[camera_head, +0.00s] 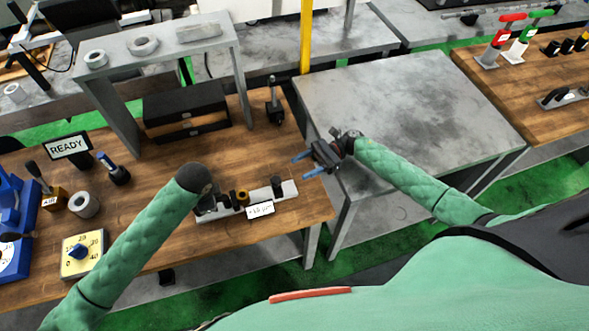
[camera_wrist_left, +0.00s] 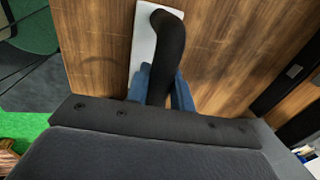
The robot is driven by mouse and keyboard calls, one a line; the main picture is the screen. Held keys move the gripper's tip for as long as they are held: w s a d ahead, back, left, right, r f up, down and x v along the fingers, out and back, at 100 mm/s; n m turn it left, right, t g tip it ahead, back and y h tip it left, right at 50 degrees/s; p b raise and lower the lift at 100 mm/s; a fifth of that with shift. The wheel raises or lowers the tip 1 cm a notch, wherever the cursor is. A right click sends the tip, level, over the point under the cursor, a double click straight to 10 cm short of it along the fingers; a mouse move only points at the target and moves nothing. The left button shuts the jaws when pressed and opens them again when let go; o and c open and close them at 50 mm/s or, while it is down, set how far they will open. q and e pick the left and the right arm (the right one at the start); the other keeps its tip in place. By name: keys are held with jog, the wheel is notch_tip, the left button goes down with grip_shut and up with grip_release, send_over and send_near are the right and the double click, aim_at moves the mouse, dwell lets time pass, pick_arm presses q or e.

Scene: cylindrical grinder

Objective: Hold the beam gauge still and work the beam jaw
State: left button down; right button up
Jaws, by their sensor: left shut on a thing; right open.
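The beam gauge (camera_head: 289,188) is a pale bar on the wooden bench, carrying dark and brass-coloured parts and a small white readout (camera_head: 261,209). Which part is the beam jaw I cannot tell. My left arm reaches the gauge's left end and hides its own fingers in the head view. In the left wrist view my left gripper (camera_wrist_left: 161,90) has its blue fingers shut on a dark curved part of the gauge (camera_wrist_left: 166,40), above the pale base (camera_wrist_left: 144,38). My right gripper (camera_head: 306,164) is open and empty, beyond and right of the gauge, apart from it.
A grey table (camera_head: 410,85) stands to the right, across a gap from the wooden bench. A dark drawer box (camera_head: 186,112) and an upright black tool (camera_head: 273,105) stand behind the gauge. A yellow dial box (camera_head: 82,254) and a grey ring (camera_head: 85,205) are at left.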

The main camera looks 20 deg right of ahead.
aim_at(276, 186)
jog(key=a, duration=0.4)
jog(key=s+a, duration=0.1)
jog(key=a, duration=0.3)
jog(key=s+a, duration=0.1)
jog(key=a, duration=0.3)
jog(key=shift+s, duration=0.2)
jog(key=c, duration=0.8)
